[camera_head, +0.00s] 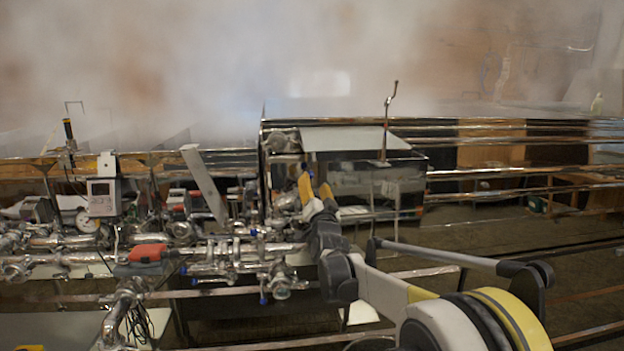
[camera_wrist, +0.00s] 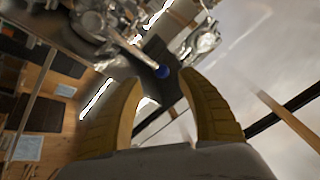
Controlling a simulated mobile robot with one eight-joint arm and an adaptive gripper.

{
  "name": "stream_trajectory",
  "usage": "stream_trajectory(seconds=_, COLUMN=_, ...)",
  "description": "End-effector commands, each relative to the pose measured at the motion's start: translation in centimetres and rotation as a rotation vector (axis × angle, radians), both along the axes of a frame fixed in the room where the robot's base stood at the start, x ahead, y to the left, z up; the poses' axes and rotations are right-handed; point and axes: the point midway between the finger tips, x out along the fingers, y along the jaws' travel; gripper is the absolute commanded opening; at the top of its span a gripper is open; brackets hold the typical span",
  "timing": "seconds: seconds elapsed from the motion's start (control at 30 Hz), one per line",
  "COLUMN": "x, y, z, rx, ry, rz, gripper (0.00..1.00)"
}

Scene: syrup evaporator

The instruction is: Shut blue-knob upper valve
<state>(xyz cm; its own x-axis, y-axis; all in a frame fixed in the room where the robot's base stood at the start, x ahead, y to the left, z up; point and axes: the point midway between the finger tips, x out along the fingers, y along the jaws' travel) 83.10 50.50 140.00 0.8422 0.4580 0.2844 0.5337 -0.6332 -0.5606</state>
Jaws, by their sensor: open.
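In the wrist view a small round blue knob (camera_wrist: 162,71) sits at the end of a thin metal lever. It shows just beyond the gap between the two yellow fingertips. My gripper (camera_wrist: 163,82) is open and nothing is seen held in it. In the head view my gripper (camera_head: 316,186) is raised beside the upper pipework, right of the valve cluster. Several small blue knobs show there, one higher up (camera_head: 254,232) and one lower (camera_head: 263,300). I cannot tell which of them is the knob in the wrist view. Contact with the knob cannot be judged.
Steel pipes and valves (camera_head: 215,262) crowd the left and centre. An orange-red handle (camera_head: 147,253) lies on them. A grey meter box (camera_head: 103,197) stands at the left. A metal pan with a crank (camera_head: 389,120) is behind. Steam fills the top. The floor at the right is open between rails.

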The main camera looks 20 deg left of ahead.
Motion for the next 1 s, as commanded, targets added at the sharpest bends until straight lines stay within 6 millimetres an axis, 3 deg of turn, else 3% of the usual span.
stream_trajectory(seconds=0.23, x=-2.3, y=-1.1, z=-0.8, rx=0.001, ry=0.001, rz=0.002, gripper=0.46)
stream_trajectory(seconds=0.77, x=-2.6, y=-1.4, z=-0.9, rx=-0.003, ry=0.003, rz=0.001, gripper=0.46)
stream_trajectory(seconds=0.87, x=-2.6, y=-2.8, z=-0.6, rx=-0.033, ry=0.021, rz=-0.009, gripper=0.46)
stream_trajectory(seconds=0.97, x=-3.0, y=-6.4, z=-0.4, rx=-0.102, ry=0.065, rz=-0.030, gripper=0.46)
stream_trajectory(seconds=1.0, x=-3.3, y=-8.4, z=-0.3, rx=-0.140, ry=0.089, rz=-0.042, gripper=0.46)
